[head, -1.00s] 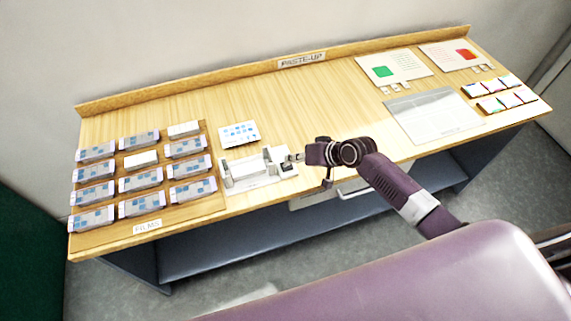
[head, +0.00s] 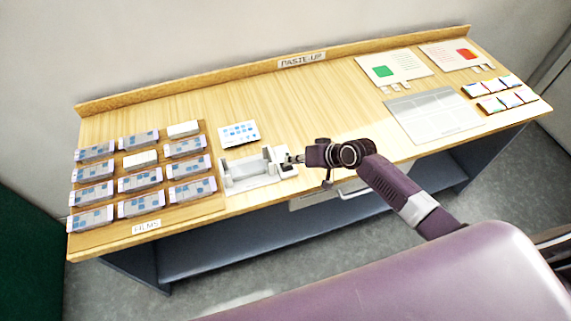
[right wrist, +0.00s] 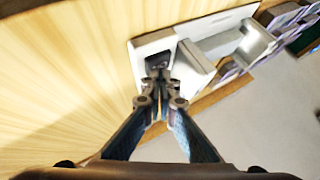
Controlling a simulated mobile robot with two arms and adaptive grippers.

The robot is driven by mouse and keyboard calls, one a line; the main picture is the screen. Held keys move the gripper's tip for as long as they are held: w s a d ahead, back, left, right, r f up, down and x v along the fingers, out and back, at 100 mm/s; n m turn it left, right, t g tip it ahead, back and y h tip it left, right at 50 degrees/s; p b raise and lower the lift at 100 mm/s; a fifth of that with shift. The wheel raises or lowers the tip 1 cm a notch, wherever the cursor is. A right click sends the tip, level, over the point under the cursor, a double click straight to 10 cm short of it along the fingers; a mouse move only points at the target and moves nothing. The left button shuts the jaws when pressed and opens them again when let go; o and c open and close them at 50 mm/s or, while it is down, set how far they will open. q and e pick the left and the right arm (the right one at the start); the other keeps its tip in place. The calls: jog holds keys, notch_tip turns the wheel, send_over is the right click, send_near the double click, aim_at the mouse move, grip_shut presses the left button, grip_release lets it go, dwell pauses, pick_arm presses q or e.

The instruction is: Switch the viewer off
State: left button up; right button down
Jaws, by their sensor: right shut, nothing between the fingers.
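The viewer (head: 254,180) is a small white device with a raised frame, standing near the front edge of the table, right of the film board. A dark switch (head: 287,167) sits on the white block at its right end. My right gripper (head: 291,160) is shut and empty, its tips at this switch end. In the right wrist view the closed fingertips (right wrist: 158,76) lie over the near edge of the dark switch (right wrist: 157,61); I cannot tell whether they touch it. The viewer's frame (right wrist: 196,66) shows to the right. My left gripper is not in view.
The film board (head: 148,228) with several films is at the left. A card with blue squares (head: 239,132) lies behind the viewer. A grey sheet (head: 432,114), printed pages and small blocks lie at the right. The table's middle is clear.

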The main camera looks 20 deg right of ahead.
aim_at(292, 166)
jog(key=shift+r, duration=0.1)
jog(key=shift+r+p, duration=0.3)
jog(key=shift+p, duration=0.2)
notch_tip(292, 166, up, 6)
jog(key=p, duration=0.5)
jog(key=shift+r+p, duration=0.1)
jog(key=shift+p, duration=0.25)
